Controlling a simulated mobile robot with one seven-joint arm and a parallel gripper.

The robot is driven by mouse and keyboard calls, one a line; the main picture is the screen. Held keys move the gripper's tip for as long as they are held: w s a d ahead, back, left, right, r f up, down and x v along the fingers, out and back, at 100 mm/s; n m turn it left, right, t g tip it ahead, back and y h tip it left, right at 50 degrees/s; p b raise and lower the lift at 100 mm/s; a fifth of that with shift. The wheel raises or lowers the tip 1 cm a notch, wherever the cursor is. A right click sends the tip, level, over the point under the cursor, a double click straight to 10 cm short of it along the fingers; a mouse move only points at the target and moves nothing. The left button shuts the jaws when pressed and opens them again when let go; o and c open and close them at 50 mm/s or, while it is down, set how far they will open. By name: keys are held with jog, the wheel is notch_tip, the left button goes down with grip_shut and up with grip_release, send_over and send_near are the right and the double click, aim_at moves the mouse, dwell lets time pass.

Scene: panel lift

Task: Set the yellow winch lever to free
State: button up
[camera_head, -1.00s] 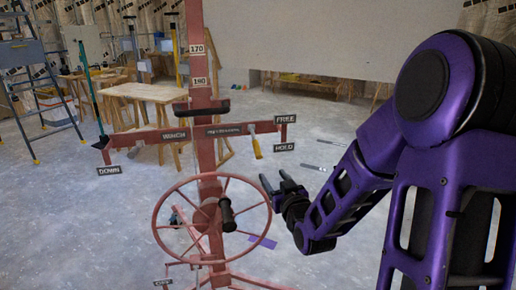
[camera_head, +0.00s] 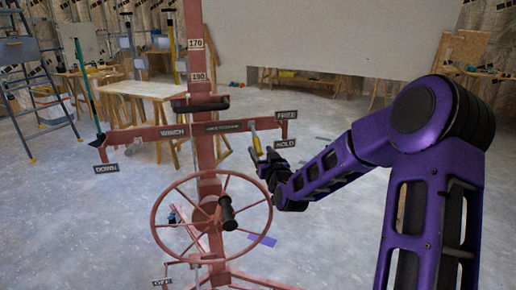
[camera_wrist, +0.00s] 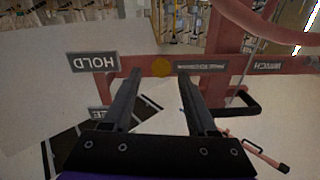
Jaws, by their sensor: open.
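The yellow winch lever (camera_head: 257,144) hangs below the right part of the red crossbar, level with the HOLD sign (camera_head: 285,144) and below the FREE sign (camera_head: 287,115). In the wrist view its yellow end (camera_wrist: 161,67) shows as a round spot, seen nearly end-on, between the two fingertips. My gripper (camera_head: 264,161) is open at the lever's lower end; its fingers (camera_wrist: 160,76) stand one on each side of the yellow end in the picture. Whether either finger touches the lever I cannot tell. The wrist view shows the signs upside down.
The red handwheel (camera_head: 157,225) with its black crank handle (camera_head: 227,212) stands below and left of my gripper. The red crossbar (camera_head: 143,137) and upright (camera_head: 207,155) are close by. A stepladder (camera_head: 50,100) and wooden tables are farther back. Floor to the right is open.

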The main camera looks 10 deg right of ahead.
aim_at(260, 149)
jog(key=shift+w+a, duration=0.2)
jog(key=shift+w, duration=1.8)
grip_shut()
